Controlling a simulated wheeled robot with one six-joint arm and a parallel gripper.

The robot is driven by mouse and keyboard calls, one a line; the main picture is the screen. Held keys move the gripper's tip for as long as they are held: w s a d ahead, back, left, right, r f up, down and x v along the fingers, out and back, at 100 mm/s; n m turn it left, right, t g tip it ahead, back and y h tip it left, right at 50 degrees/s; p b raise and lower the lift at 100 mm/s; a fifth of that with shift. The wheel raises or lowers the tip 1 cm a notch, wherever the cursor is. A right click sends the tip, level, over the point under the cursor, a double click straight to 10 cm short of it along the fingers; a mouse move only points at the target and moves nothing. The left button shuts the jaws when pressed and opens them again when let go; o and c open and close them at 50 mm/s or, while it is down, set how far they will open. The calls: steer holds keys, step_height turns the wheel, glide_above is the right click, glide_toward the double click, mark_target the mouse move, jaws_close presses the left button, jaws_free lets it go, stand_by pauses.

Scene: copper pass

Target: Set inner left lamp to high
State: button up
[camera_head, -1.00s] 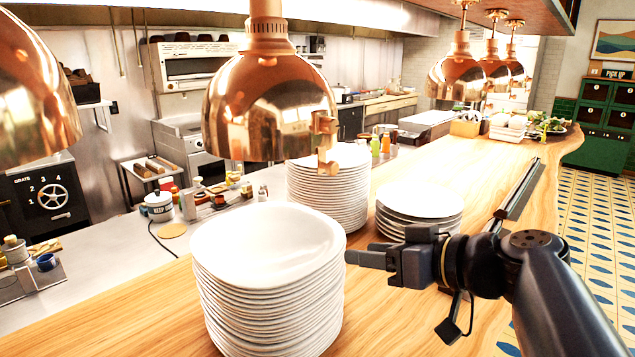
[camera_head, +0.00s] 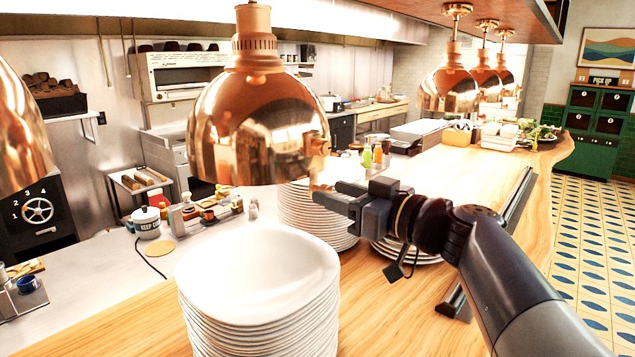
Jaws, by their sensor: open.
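A large copper dome lamp (camera_head: 258,125) hangs left of the middle of the head view; it appears to be the inner left lamp. A small copper switch block (camera_head: 318,147) sits on its right side, with a short piece hanging below it. My gripper (camera_head: 335,194) is open, just below and right of this switch, with its fingers pointing left. The fingertips overlap the switch's lower end in the picture; I cannot tell whether they touch it. The lever's setting cannot be read. Another copper lamp (camera_head: 18,130) is cut off by the left edge.
A tall stack of white plates (camera_head: 258,275) stands below the lamp. A second stack (camera_head: 318,222) and a lower one are partly behind my gripper. Several copper lamps (camera_head: 450,85) hang farther right.

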mark_target(328, 191)
steer(key=shift+p+x, duration=0.4)
steer(key=shift+x, duration=1.1)
steer(key=shift+c, duration=0.5)
jaws_close()
